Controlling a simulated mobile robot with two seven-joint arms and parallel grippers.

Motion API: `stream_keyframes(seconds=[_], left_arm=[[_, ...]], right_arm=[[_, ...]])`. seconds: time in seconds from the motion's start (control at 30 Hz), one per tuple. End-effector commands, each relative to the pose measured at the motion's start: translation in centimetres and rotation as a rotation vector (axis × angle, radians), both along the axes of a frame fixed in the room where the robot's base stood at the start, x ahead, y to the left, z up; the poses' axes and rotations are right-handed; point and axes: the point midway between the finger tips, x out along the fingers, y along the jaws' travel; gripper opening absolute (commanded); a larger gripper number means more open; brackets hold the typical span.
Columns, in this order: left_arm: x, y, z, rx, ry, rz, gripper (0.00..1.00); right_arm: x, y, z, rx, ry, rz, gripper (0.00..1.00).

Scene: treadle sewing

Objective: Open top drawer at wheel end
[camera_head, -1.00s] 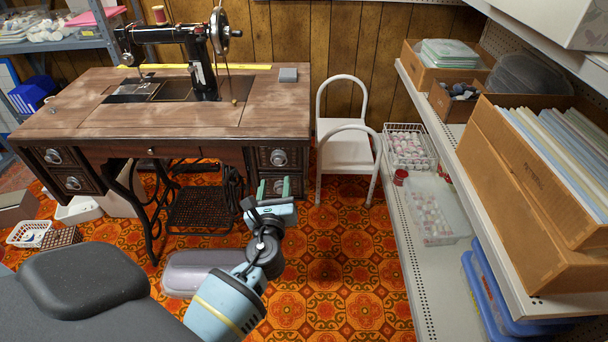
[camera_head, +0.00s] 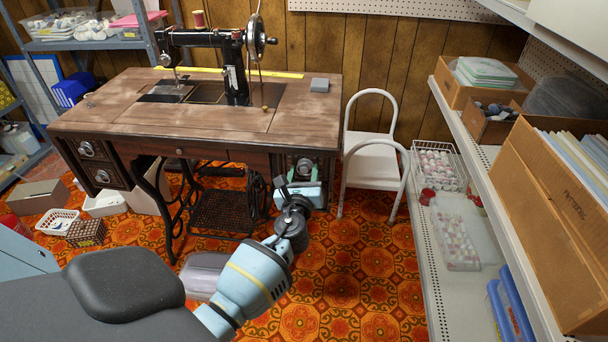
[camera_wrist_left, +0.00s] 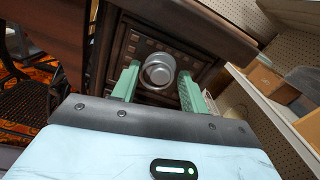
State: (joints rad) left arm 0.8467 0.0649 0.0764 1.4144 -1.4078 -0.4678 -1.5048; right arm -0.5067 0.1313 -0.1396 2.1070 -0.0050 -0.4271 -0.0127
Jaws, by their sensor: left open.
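The sewing table (camera_head: 190,128) carries a black treadle sewing machine (camera_head: 233,62) with a handwheel on its right. Under the wheel end is the top drawer (camera_wrist_left: 145,48), dark carved wood with a round metal knob (camera_wrist_left: 159,70). In the head view that knob (camera_head: 305,167) shows just beyond my left gripper (camera_head: 305,178). In the left wrist view the green fingers of my left gripper (camera_wrist_left: 158,85) are open, one on each side of the knob. I cannot tell if they touch it. The drawer looks shut. The lower drawer is mostly hidden. My right gripper is not in view.
A white step stool (camera_head: 373,160) stands close right of the table. A shelf unit (camera_head: 440,262) with boxes and baskets runs along the right. A grey lidded bin (camera_head: 203,275) lies on the floor near my arm. Patterned floor is clear before the stool.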

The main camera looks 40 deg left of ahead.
Motion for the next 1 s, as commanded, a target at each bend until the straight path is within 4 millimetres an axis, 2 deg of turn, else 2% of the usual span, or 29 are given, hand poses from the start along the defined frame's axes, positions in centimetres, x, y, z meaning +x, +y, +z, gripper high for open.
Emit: stream_keyframes(seconds=[0.2,0.57,0.83,1.0], left_arm=[[0.05,0.03,0.05,-0.001,-0.001,0.000,0.44],[0.02,0.02,0.03,-0.001,-0.001,0.000,0.00],[-0.09,-0.05,0.01,-0.001,-0.001,0.000,0.00],[-0.81,-0.48,0.05,-0.001,0.000,0.000,0.00]], right_arm=[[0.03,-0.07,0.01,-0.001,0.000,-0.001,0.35],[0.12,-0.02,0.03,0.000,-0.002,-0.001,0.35],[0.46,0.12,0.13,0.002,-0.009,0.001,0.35],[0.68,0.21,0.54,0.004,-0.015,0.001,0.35]])
